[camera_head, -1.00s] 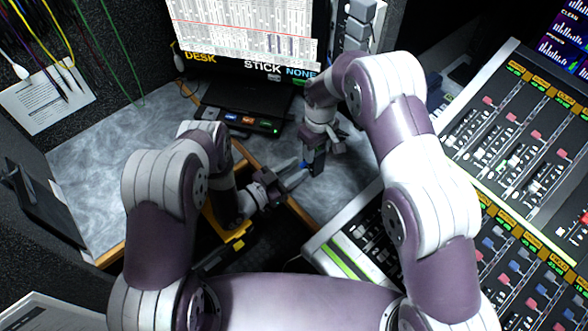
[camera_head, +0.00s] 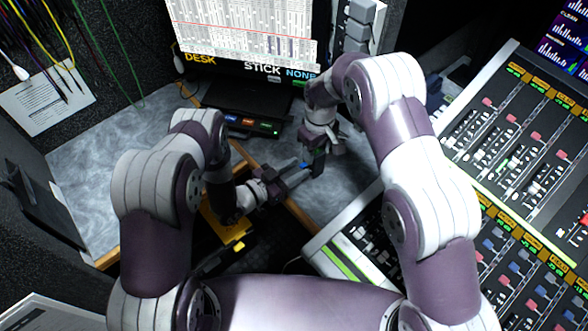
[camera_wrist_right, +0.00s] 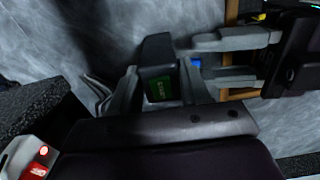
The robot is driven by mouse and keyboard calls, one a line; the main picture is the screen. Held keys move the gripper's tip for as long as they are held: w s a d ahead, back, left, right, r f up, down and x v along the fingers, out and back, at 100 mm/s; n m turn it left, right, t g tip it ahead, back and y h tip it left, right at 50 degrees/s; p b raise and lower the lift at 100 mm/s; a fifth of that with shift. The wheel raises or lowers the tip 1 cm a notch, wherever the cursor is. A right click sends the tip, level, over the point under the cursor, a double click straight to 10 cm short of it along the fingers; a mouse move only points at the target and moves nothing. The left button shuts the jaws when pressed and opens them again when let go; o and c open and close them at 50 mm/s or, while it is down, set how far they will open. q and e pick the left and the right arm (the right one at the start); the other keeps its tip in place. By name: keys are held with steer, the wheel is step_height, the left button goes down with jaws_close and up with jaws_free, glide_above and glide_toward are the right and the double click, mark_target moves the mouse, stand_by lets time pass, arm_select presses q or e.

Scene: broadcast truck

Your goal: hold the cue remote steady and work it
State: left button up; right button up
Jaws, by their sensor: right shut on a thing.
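The cue remote is a small dark block with a green label (camera_wrist_right: 162,90) facing the right wrist camera. A blue part (camera_wrist_right: 196,62) shows at its side, and the remote also shows in the head view (camera_head: 318,164). My right gripper (camera_wrist_right: 160,85) is shut on the remote and holds it above the grey desktop. My left gripper (camera_head: 302,172) comes in from the left, its fingertips close to the blue part. In the wrist view its two fingers (camera_wrist_right: 235,58) are apart with a gap between them. I cannot tell whether they touch the remote.
A dark box with lit coloured buttons (camera_head: 250,124) stands on the desk (camera_head: 95,170) below the monitor (camera_head: 245,35). A mixing console (camera_head: 500,160) fills the right side. A wooden desk edge (camera_head: 300,213) runs below the grippers.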

arm_select(q)
steer(key=v, duration=1.2)
steer(key=shift+t+h, duration=0.5)
steer(key=shift+h, duration=0.1)
steer(key=x, duration=0.4)
steer(key=f+x, duration=0.1)
steer(key=x, duration=0.3)
steer(key=f+x, duration=0.1)
steer(key=x, duration=0.3)
